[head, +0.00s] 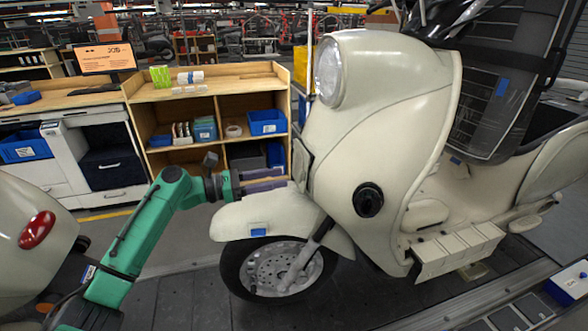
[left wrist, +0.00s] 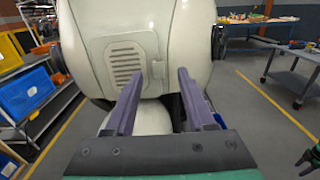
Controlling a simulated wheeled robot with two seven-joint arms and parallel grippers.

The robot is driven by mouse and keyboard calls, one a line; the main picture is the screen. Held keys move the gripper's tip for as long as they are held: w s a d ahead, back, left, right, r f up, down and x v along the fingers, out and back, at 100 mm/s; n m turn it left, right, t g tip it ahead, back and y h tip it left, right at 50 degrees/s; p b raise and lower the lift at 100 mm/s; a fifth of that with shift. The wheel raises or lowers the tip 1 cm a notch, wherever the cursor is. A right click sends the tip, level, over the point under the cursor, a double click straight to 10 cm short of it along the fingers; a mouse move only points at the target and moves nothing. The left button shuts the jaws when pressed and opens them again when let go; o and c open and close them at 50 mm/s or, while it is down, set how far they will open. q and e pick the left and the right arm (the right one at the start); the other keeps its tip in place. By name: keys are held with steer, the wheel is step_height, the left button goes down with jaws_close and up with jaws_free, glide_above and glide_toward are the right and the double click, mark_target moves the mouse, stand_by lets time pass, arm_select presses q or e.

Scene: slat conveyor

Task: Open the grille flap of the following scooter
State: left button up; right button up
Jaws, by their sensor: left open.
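The cream scooter (head: 400,110) stands on the slat conveyor, its front facing left in the head view. Its grille flap (head: 301,163) shows nearly edge-on there. In the left wrist view the flap (left wrist: 125,58) is a rounded panel with slots, which looks flush with the body. A small tab (left wrist: 158,69) sits at its right edge. My left gripper (head: 284,179) is above the front fender, in front of the flap. In the left wrist view its two purple fingers (left wrist: 158,78) are apart and empty, pointing at the flap's lower right part.
The front fender (head: 265,215) lies just below my left gripper. Another cream scooter (head: 30,230) stands at the left edge. A wooden shelf (head: 205,90) with blue bins is behind. In the left wrist view a cart (left wrist: 290,75) stands at the right.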

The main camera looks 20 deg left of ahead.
mark_target(298, 174)
arm_select(q)
steer(key=x, duration=0.5)
steer(key=shift+w+d+f+p, duration=0.1)
steer(key=shift+w+p, duration=0.15)
steer(key=shift+p, duration=0.15)
jaws_close()
stand_by(0.9)
